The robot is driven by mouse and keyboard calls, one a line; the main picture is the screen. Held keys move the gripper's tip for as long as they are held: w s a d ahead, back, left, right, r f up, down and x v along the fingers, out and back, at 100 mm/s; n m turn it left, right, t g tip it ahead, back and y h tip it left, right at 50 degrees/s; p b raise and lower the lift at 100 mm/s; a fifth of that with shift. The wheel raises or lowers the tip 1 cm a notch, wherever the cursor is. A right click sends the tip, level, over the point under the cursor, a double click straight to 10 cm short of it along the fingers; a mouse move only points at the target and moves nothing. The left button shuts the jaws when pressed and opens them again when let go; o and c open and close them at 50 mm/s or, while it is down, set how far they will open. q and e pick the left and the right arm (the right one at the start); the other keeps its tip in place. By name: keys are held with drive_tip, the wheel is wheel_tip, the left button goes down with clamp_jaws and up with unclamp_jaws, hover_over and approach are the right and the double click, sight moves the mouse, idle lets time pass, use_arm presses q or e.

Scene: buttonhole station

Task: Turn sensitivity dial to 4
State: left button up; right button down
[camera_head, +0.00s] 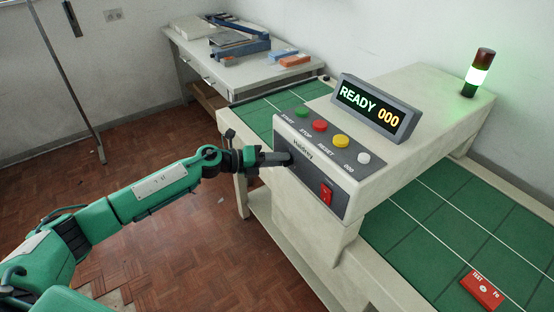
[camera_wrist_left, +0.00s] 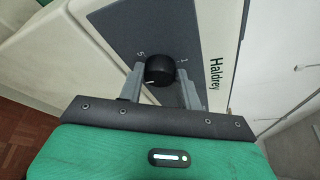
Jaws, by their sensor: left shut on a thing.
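The sensitivity dial (camera_wrist_left: 161,68) is a round black knob on the dark front panel of the machine, in the left wrist view. A "5" and a "1" show on the panel beside it, and a small pale mark shows on the knob's lower edge. The other numbers are hidden or too small to read. My left gripper (camera_head: 284,159) reaches the front panel from the left and is shut on the dial, with one grey finger on each side of it. In the head view the gripper hides the dial. My right gripper is not in view.
The machine (camera_head: 424,92) has a display (camera_head: 374,108) reading "READY 000", several coloured buttons and a red rocker switch (camera_head: 326,195). A lit green lamp (camera_head: 478,77) stands on top. A red tag (camera_head: 482,291) lies on the green mat. A side table (camera_head: 195,70) stands behind.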

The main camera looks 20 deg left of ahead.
use_arm(q)
drive_tip(key=o, duration=1)
drive_tip(key=shift+f, duration=0.1)
drive_tip(key=b+v, duration=0.3)
drive_tip(key=v, duration=1)
drive_tip(key=shift+s+a+b, duration=0.25)
drive_tip(key=shift+a+b, duration=0.05)
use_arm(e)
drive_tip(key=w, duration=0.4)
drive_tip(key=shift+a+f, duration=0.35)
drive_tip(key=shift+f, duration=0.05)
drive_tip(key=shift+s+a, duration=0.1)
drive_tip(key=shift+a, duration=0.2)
